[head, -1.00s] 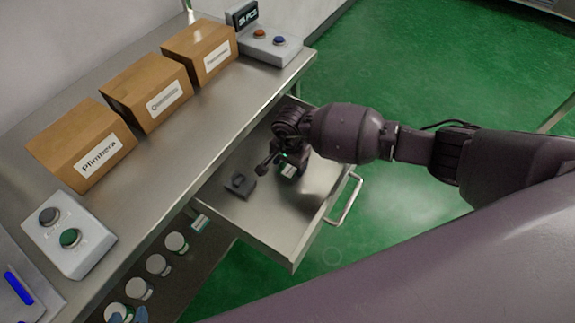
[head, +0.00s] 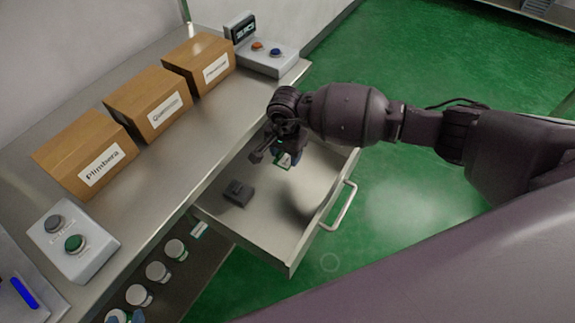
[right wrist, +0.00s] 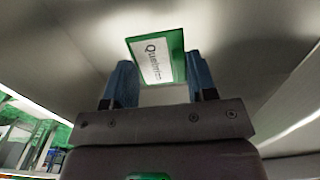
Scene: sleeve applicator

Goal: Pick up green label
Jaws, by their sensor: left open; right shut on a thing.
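The green label (right wrist: 157,58) is a flat card with a green border and a white printed panel. In the right wrist view it sits between the two blue fingertips of my right gripper (right wrist: 162,84), which is shut on it. In the head view the label (head: 284,160) shows small and partly hidden beneath my right gripper (head: 281,155), over the open metal drawer (head: 290,262).
A dark block (head: 238,193) lies in the drawer. Three cartons (head: 85,155) stand on the metal table (head: 165,185), with a button box (head: 72,240) in front and a display unit (head: 262,48) behind. Several white-lidded containers (head: 158,271) stand below. The drawer handle (head: 341,207) sticks out.

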